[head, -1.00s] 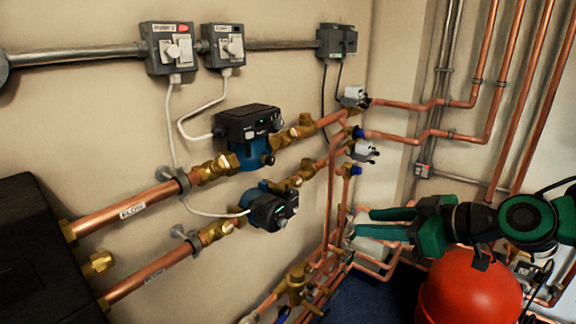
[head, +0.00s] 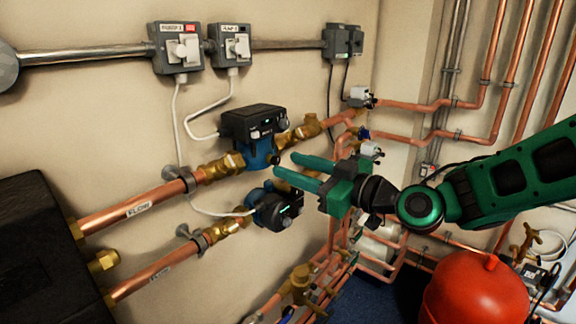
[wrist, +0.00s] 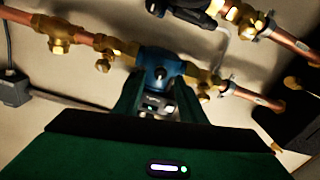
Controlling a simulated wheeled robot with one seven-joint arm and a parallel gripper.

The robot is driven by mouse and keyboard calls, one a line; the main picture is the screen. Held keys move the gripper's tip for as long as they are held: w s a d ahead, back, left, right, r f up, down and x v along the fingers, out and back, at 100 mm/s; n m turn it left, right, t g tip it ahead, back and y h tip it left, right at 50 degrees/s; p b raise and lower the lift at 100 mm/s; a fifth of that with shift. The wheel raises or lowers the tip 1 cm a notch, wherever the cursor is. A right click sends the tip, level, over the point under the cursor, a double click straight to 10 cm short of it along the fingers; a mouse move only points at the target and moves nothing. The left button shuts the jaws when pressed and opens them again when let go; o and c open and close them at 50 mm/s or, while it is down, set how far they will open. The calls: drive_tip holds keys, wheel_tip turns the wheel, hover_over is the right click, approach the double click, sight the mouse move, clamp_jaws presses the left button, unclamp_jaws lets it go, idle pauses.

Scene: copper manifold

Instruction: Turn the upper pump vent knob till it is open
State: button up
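The upper pump (head: 251,122) has a black control head on a blue body, fixed in the upper copper line. Its vent knob (head: 275,159) seems to be the small dark knob at the blue body's lower right. My gripper (head: 284,165) has its two green fingers apart, pointing at this pump, with the tips close to the blue body; I cannot tell whether they touch it. In the wrist view the picture is upside down, and the upper pump's blue body (wrist: 161,66) shows beyond the open fingers (wrist: 157,86). The knob is not clear there.
The lower pump (head: 279,209) sits just below my fingers. Copper pipes (head: 143,208) and brass valves (head: 222,167) run along the wall on both sides. Switch boxes (head: 177,48) hang above. A red vessel (head: 475,292) stands at lower right, below my arm.

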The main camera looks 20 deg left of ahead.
sight(275, 161)
drive_tip(key=shift+x, duration=1.2)
clamp_jaws()
